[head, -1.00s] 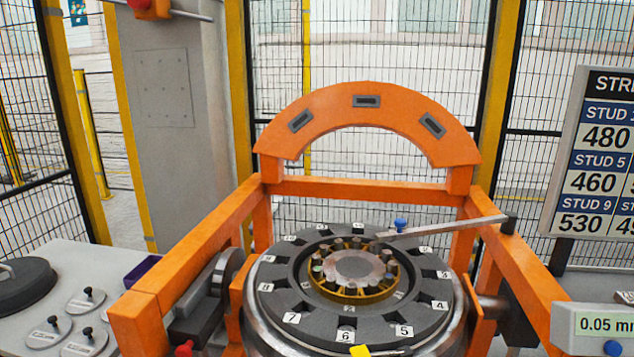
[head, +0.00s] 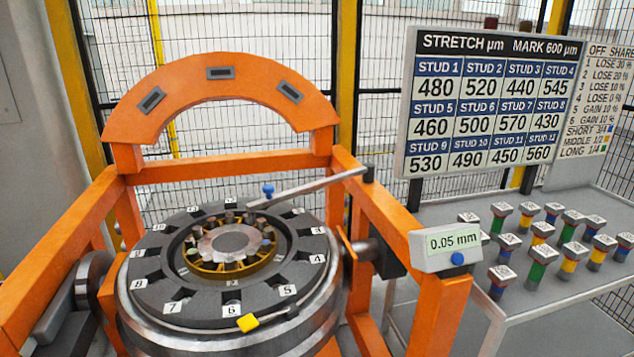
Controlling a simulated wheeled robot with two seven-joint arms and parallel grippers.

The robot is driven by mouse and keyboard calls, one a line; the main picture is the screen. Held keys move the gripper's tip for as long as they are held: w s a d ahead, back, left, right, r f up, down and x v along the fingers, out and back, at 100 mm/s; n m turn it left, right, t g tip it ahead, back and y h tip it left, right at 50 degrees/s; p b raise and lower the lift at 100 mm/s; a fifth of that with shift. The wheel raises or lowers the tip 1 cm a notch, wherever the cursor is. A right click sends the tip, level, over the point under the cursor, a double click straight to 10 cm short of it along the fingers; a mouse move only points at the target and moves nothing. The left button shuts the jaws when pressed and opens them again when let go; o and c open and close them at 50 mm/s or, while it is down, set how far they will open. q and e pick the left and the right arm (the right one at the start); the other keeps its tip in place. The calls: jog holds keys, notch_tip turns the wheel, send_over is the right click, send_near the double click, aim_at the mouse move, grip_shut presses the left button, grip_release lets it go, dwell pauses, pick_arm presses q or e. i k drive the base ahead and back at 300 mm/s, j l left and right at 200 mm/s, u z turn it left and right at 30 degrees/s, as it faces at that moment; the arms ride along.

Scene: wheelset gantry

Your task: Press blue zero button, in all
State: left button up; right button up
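The blue zero button (head: 457,259) is a small round knob on the front of a pale readout box reading "0.05 mm" (head: 453,240). The box sits on the right front part of the orange gantry frame (head: 432,300). The wheelset (head: 228,262) stands inside the frame, with a dark ring of numbered slots around a gold and grey hub. A blue knob (head: 268,190) sits on a grey arm (head: 310,188) reaching over the ring from the right. Neither of my grippers shows.
A board of stud stretch values (head: 490,100) stands behind right, beside an "off share" list (head: 585,100). A grey table (head: 540,300) at the right holds several colour-banded studs (head: 570,225). Black mesh fencing with yellow posts closes the back.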

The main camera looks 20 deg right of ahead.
aim_at(457, 259)
jog(key=z, duration=1.5)
